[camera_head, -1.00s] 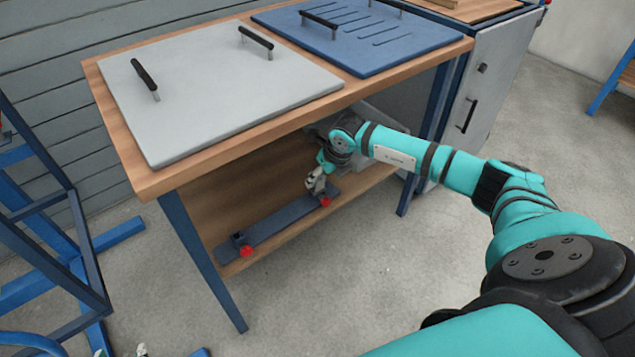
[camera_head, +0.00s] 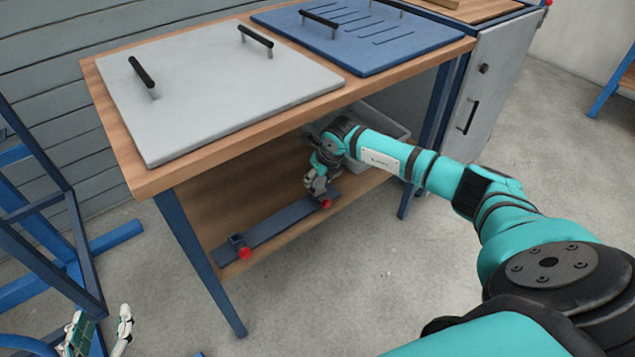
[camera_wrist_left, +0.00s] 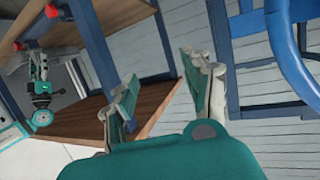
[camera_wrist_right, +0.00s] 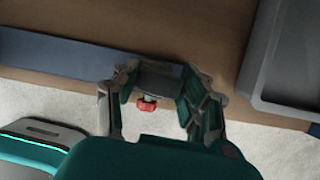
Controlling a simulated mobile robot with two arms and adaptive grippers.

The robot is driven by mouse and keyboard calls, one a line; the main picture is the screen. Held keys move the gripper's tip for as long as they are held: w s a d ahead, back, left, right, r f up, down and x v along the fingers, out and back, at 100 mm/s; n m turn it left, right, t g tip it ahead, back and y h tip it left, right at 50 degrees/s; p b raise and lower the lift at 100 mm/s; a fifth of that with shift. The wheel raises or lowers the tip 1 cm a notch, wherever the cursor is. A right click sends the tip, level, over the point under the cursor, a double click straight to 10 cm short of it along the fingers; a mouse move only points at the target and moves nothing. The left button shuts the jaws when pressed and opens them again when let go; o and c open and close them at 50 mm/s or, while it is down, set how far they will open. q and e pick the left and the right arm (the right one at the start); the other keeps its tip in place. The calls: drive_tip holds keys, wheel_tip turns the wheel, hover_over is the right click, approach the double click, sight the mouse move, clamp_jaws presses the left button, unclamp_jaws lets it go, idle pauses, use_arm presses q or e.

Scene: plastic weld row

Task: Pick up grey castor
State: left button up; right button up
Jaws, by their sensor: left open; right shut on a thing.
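My right gripper (camera_head: 316,188) is under the workbench, at the right end of a long blue-grey bar (camera_head: 275,225) on the lower shelf. In the right wrist view, its fingers (camera_wrist_right: 157,84) are shut on a dark grey block (camera_wrist_right: 158,82) at the bar's end, just above a red knob (camera_wrist_right: 147,104). I cannot tell whether this block is the grey castor; no clear wheel shows. My left gripper (camera_head: 98,328) is at the bottom left, open and empty. Its spread fingers (camera_wrist_left: 163,75) also show in the left wrist view.
The workbench top carries a light grey lid (camera_head: 220,90) and a blue lid (camera_head: 365,35), both with black handles. A grey bin (camera_head: 385,125) stands on the lower shelf behind my right arm. Blue frames (camera_head: 50,230) stand at the left. The floor in front is clear.

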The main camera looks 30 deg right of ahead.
drive_tip(key=c, duration=0.4)
drive_tip(key=shift+c, duration=0.6)
drive_tip(key=shift+r, duration=0.15)
